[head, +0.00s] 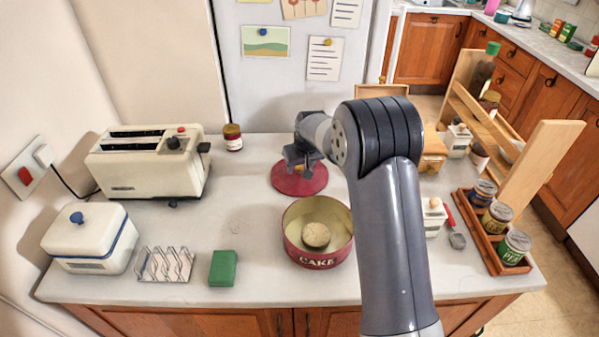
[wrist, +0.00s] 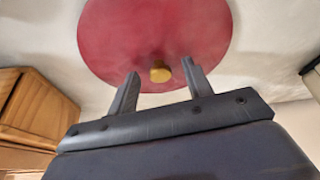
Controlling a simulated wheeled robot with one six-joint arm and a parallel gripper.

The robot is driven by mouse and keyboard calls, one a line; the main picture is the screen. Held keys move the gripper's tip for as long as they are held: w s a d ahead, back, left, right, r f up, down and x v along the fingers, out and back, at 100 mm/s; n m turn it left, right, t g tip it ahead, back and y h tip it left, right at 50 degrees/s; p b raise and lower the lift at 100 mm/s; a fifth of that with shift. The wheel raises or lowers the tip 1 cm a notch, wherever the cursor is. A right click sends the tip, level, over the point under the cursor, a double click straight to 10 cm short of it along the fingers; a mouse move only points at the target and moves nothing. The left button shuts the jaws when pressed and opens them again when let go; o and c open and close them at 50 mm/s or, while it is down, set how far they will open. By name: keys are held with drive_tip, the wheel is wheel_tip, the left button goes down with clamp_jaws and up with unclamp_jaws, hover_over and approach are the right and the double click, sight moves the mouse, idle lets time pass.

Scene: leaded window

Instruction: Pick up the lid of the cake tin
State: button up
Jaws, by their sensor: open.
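The lid of the cake tin is a red disc (head: 299,184) lying flat on the counter behind the tin. My gripper (head: 303,165) is over the lid. In the wrist view my gripper (wrist: 160,85) is open, with one finger on each side of the knob; I cannot tell whether they touch it. The red cake tin (head: 318,260), marked CAKE, stands open nearer the front edge with a round cake (head: 316,235) inside.
A cream toaster (head: 150,170) and a jar (head: 233,138) stand to the left. A butter dish (head: 90,240), toast rack (head: 165,264) and green box (head: 223,268) are front left. A wooden tray of tins (head: 500,262) and a wooden rack (head: 535,165) stand right.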

drive_tip(key=shift+f, duration=0.15)
clamp_jaws()
idle(0.4)
